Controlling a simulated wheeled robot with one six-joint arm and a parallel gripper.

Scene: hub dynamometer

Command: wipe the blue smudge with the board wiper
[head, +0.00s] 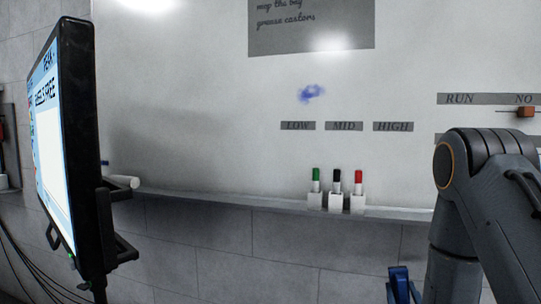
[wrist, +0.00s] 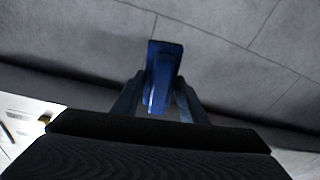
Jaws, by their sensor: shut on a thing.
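The blue smudge (head: 312,92) is a small patch on the whiteboard (head: 200,100), above the LOW and MID labels. My gripper (wrist: 158,100) is shut on the blue board wiper (wrist: 163,72), with one finger on each side of it. The wiper also shows at the bottom of the head view (head: 398,284), below the board's ledge and well apart from the smudge. Its wiping face cannot be made out.
Green, black and red markers (head: 337,181) stand in white holders on the ledge (head: 260,203), below the smudge. A monitor (head: 75,140) on a bracket stands at the left. The board around the smudge is clear.

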